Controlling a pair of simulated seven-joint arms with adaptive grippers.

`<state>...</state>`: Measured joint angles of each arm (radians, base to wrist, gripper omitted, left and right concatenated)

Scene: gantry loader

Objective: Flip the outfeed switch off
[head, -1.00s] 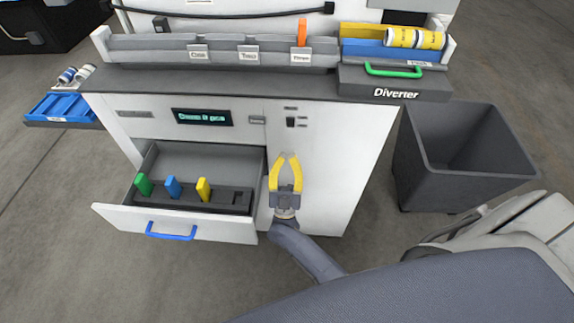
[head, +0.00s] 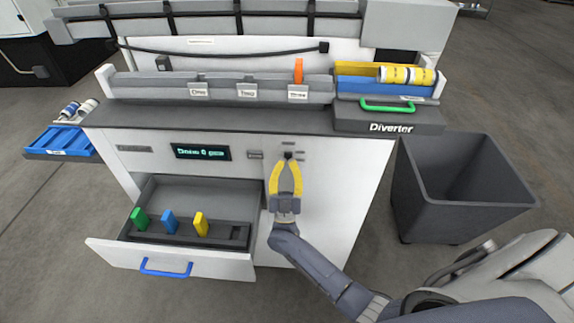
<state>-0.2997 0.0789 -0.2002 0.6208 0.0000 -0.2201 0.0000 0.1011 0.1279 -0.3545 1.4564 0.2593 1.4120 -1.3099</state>
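The outfeed switch (head: 288,155) is a small dark toggle on the white front panel of the machine, under a small dark label. Its lower part is partly hidden by my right gripper, and I cannot read which way it is set. My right gripper (head: 287,163) has yellow fingers pointing up the panel, with their tips at the switch, one on each side of it. A gap shows between the tips, so it is open. I cannot tell whether a finger touches the switch. My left gripper is out of view.
An open drawer (head: 190,258) with green, blue and yellow tabs juts out to the left. A display (head: 201,152) sits left of the switch. The Diverter block (head: 389,122) with a green handle overhangs at upper right. A dark bin (head: 455,205) stands right.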

